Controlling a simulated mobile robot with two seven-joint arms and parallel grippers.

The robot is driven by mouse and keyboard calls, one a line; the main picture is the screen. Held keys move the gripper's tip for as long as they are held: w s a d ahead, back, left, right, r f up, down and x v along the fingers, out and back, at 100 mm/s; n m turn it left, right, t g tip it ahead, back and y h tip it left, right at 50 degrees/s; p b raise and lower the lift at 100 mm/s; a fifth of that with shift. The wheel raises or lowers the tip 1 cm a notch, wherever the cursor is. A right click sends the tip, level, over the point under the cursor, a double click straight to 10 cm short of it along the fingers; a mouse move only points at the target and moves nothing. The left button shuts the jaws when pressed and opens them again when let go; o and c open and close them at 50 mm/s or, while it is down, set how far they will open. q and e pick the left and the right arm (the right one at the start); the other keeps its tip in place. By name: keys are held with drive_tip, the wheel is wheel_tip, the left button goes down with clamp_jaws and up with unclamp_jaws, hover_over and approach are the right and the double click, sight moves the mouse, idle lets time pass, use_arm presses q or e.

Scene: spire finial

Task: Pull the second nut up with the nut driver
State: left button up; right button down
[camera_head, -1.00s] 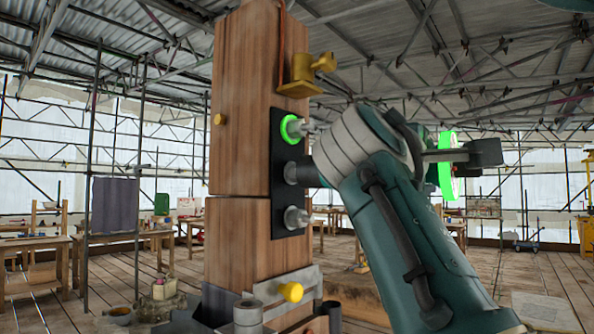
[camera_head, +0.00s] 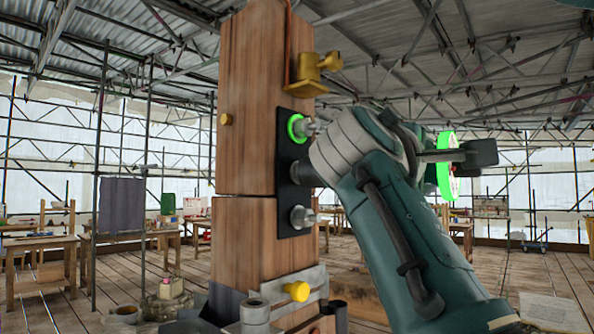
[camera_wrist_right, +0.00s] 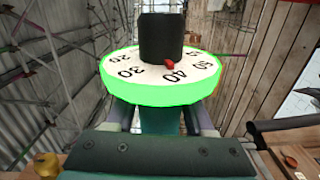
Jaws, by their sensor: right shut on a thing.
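The black plate (camera_head: 281,190) on the wooden post carries a column of grey studs with nuts. The top nut (camera_head: 309,127) has a bright green ring around its base. The second nut (camera_head: 299,172) is mostly covered by the dark nose at my right arm, so its seating cannot be told. The bottom nut (camera_head: 303,217) is exposed. The nut driver's white dial (camera_wrist_right: 150,72), with green rim, numbers and black knob, fills the right wrist view; its rim also shows in the head view (camera_head: 445,166). My right gripper (camera_wrist_right: 160,122) is shut on the driver. My left gripper is out of view.
The wooden post (camera_head: 246,110) stands upright at centre left. A brass fitting (camera_head: 310,75) juts out above the plate. A metal bracket with a yellow knob (camera_head: 296,291) is below. Workbenches stand far behind; open air lies right of my arm.

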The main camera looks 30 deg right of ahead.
drive_tip(key=shift+r, duration=0.2)
idle(0.4)
drive_tip(key=shift+w+a, duration=0.15)
drive_tip(key=shift+w, duration=0.3)
idle(0.4)
drive_tip(key=shift+w+a, duration=0.2)
drive_tip(key=shift+w, duration=0.2)
idle(0.6)
